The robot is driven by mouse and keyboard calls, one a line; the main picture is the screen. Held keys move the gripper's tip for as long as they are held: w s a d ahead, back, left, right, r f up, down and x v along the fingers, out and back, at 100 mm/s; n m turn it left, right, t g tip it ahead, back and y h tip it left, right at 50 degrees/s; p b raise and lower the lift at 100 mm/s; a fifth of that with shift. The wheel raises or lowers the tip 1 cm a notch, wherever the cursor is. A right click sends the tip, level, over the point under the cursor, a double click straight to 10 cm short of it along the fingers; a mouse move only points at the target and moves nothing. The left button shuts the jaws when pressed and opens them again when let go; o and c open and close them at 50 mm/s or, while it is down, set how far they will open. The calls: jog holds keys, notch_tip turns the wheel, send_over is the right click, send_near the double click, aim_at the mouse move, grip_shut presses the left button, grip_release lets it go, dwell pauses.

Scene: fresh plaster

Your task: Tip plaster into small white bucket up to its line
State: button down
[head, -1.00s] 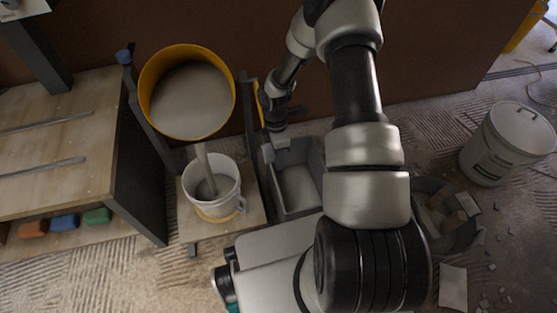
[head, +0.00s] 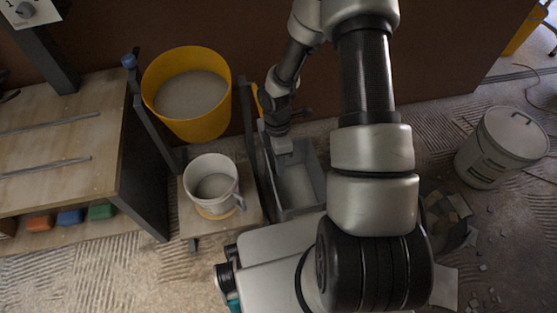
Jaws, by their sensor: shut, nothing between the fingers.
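A large yellow bucket (head: 203,127) of pale wet plaster hangs between dark uprights, close to upright, with no stream leaving it. The small white bucket (head: 201,204) stands below it on a small board, with grey plaster inside and its handle to the right. I cannot make out its line. My gripper (head: 284,150) is shut and empty, pointing down over a grey tub, to the right of the yellow bucket and its frame. A yellow bar (head: 258,100) shows beside the frame's right upright, just left of my gripper; they look apart.
The grey tub (head: 318,170) holds pale material. A wooden bench (head: 60,140) with coloured blocks under it stands at left. A lidded white pail (head: 500,150) and a dark rubble container (head: 455,232) are at right. A brown wall runs behind.

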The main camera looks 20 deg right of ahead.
jog(key=shift+s+r, duration=0.85)
jog(key=shift+s, duration=0.15)
jog(key=w+d+r+m+t+h, duration=0.2)
jog(key=r+m, duration=0.6)
jog(key=r, duration=1.5)
jog(key=s+a+r+m+t+y, duration=0.1)
jog(key=s+r+m+t, duration=0.2)
jog(key=s+r+m, duration=0.45)
jog(key=s+a+r+m+t+y, duration=0.1)
jog(key=s+r+m+t, duration=0.3)
jog(key=r, duration=0.6)
notch_tip(320, 180, up, 21)
jog(key=s+n+g+p, duration=0.1)
jog(key=n+p, duration=0.1)
jog(key=p, duration=2)
jog(key=shift+s, duration=0.15)
